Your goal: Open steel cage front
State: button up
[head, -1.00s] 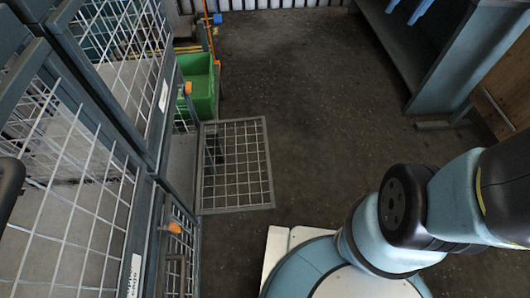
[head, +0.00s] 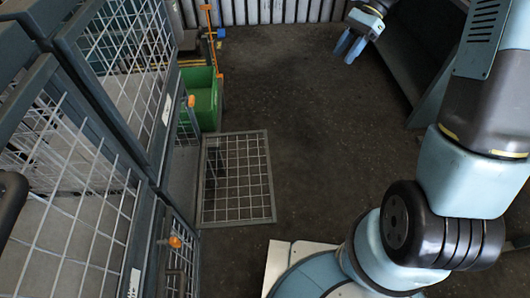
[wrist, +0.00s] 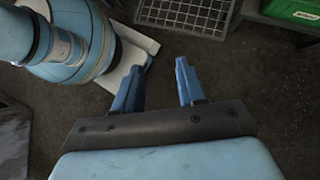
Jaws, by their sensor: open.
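Steel mesh cages with dark frames stand along the left in the head view. One mesh cage front (head: 237,178) is swung out from the row and stands over the floor; it also shows at the top of the wrist view (wrist: 187,13). Another mesh front (head: 60,215) at the near left looks shut, with a dark handle at its edge. A lower front with an orange latch (head: 175,242) sits below it. My gripper (head: 351,47) is at the upper right, far from the cages. In the wrist view its two blue fingers (wrist: 157,85) are apart and empty.
A green bin (head: 203,98) stands beyond the swung-out front, with an orange-handled tool beside it. A grey bench or shelf (head: 400,75) is at the right. The dark floor between is clear.

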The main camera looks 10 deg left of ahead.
jog(key=w+a+f+m+g+y, duration=0.1)
jog(key=w+a+f+m, duration=0.1)
jog(key=f, duration=0.5)
jog(key=w+a+f+m+g+y, duration=0.1)
jog(key=w+a+f+m+g, duration=0.1)
jog(key=f, duration=0.5)
jog(key=m+g+y, duration=0.3)
jog(key=m+y, duration=0.6)
jog(key=m, duration=0.4)
send_near(265, 180)
jog(key=w+d+f, duration=0.2)
jog(key=w+f, duration=0.3)
jog(key=x, duration=1.3)
jog(key=shift+s+f, duration=0.25)
jog(key=shift+s, duration=0.05)
jog(key=shift+c, duration=0.2)
grip_shut()
